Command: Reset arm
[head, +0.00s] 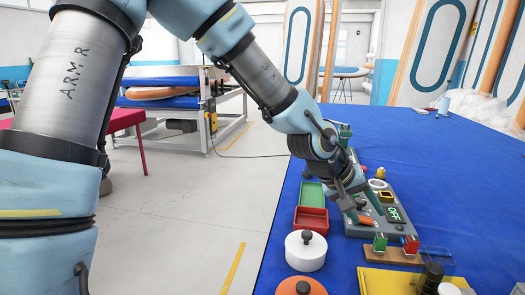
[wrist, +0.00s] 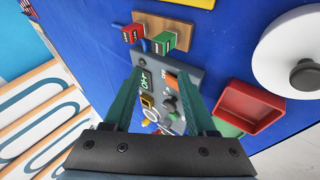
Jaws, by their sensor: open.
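My gripper (head: 362,203) is over the grey control panel (head: 360,231) on the blue table in the head view, pointing down at it. In the wrist view my gripper (wrist: 160,74) has its two green fingers apart, with nothing held between them. The panel also shows between and beyond the fingers in the wrist view (wrist: 183,69). It carries a small dark display (head: 394,214) with green lettering, an orange part (head: 367,220), a yellow-framed piece and several knobs. I cannot tell whether a fingertip touches the panel. My arm hides part of the panel's far end.
A red tray (head: 311,222) and a green tray (head: 312,193) lie left of the panel. A white round piece with a dark knob (head: 306,252) is nearer. A wooden board (head: 388,256) bears green and red blocks. The table's (head: 450,170) right side is mostly clear.

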